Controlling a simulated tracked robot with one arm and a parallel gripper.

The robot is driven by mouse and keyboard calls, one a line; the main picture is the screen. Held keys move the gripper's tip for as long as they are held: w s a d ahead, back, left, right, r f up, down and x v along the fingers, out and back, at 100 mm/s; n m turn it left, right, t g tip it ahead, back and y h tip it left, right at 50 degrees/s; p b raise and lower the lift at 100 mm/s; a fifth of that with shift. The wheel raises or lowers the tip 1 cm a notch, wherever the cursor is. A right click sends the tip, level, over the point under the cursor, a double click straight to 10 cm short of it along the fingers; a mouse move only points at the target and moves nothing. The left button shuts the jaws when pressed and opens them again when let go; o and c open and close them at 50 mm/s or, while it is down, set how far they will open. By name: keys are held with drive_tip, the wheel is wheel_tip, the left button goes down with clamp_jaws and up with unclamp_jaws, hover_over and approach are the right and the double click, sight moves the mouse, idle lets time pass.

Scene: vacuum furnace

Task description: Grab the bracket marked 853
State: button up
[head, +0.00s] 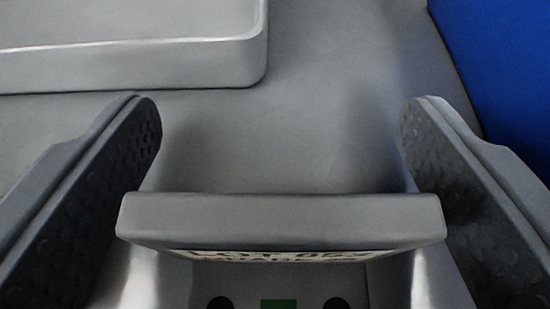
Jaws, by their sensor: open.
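A grey metal bracket (280,218) is at the lower middle of the head view, with its upright plate seen from above. A pale label with dark print is on the plate's near face. It is so foreshortened that I cannot read its number for sure. Below it show two dark round holes and a green patch, cut off by the picture's bottom edge. My gripper (282,108) is open, with one dark, dimpled finger on each side of the bracket. The left finger is close to the plate's left end, and the right finger close to its right end. Whether they touch is unclear.
A grey raised block or tray with a rounded corner (130,65) lies at the upper left, beyond the left fingertip. A blue surface (505,65) fills the upper right corner. The grey surface (340,90) between them is bare.

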drive_tip(key=c, duration=1.2)
drive_tip(key=shift+r, duration=0.15)
